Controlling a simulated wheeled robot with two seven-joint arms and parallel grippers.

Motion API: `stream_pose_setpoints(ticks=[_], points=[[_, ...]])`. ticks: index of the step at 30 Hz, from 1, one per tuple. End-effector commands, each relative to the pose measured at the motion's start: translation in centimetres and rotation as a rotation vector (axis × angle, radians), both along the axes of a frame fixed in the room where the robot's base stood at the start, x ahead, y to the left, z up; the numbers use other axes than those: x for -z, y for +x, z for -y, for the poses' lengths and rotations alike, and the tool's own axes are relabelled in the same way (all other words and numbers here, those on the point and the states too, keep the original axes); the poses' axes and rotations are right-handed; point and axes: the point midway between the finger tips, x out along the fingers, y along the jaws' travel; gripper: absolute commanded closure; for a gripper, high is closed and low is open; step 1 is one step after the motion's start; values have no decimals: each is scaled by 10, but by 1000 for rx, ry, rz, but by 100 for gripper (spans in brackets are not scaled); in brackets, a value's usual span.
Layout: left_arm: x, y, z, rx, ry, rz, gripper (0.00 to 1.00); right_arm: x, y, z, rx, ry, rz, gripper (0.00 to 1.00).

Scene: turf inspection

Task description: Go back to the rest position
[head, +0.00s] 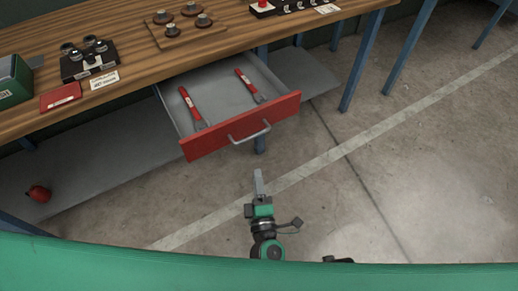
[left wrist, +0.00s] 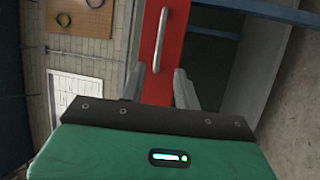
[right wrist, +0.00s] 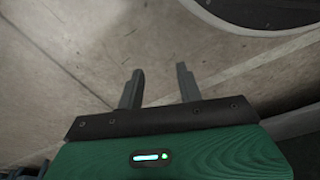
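My left gripper (head: 259,183) is in front of the open drawer, apart from its handle, above the floor. In the left wrist view its two fingers (left wrist: 161,88) stand apart with nothing between them, and the drawer's red front (left wrist: 164,30) and handle (left wrist: 161,40) lie beyond. My right gripper (right wrist: 158,88) shows in the right wrist view with its fingers apart and empty, over bare concrete floor. In the head view the right gripper cannot be made out; only a small dark part shows at the bottom edge.
The drawer (head: 285,105) is pulled out under the wooden workbench (head: 130,40) and holds two red-handled tools (head: 190,108). Blue bench legs (head: 361,60) stand at the right. A red round object (head: 39,193) lies on the lower shelf. The floor (head: 430,170) at the right is clear.

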Motion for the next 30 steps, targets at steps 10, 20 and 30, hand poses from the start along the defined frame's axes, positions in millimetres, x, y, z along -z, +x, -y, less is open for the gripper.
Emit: stream_pose_setpoints(ticks=[10,20,30], points=[[19,-1,5,49,91,-48,68,9,-11,1,-4,-3,-15,64],[219,-65,-14,482,764,-503,68,57,-68,16,-16,-18,-49,64],[371,-233,-139,950,1234,-1035,68,82,-142,36,-28,-31,-77,64]])
